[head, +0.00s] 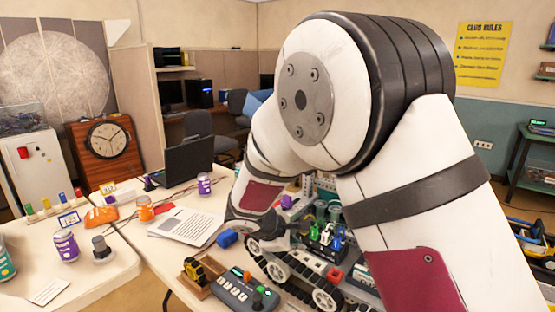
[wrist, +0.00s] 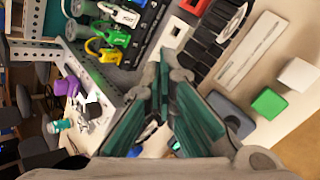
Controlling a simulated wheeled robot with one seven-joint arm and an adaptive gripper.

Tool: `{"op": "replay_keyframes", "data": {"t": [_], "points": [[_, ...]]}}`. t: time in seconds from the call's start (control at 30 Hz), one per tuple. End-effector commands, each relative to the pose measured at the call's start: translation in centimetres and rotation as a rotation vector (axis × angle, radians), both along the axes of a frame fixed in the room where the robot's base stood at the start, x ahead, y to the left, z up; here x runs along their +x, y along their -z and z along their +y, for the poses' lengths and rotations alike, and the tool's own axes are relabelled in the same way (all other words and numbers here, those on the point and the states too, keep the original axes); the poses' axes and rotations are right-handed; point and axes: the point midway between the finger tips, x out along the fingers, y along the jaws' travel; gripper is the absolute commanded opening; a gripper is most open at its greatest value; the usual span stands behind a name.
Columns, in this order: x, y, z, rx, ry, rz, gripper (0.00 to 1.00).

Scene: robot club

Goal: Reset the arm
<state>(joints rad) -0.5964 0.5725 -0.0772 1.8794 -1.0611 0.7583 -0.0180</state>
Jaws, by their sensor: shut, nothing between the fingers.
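My arm, white with black bands and dark red patches, fills the middle and right of the head view and bends down toward the table. My gripper (wrist: 172,72) is shut and empty in the wrist view, its grey and teal fingers together beside a dark rack. In the head view my gripper (head: 272,226) is a small dark shape above the tracked robot model (head: 290,268), partly hidden by my arm. Whether it touches anything I cannot tell.
A laptop (head: 188,158), papers (head: 188,225) and cans (head: 66,245) stand left. A green cube (wrist: 269,103) lies right in the wrist view.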

Motion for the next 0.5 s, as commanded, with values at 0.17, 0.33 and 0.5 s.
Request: {"op": "replay_keyframes", "data": {"t": [0.17,0.33,0.5], "points": [[-4.0,-6.4,-6.1,0.143,0.235,-0.034,0.0],[-9.0,-10.7,-10.7,0.28,0.44,-0.059,0.0],[-14.7,-13.9,-14.0,0.423,0.629,-0.085,0.0]]}}
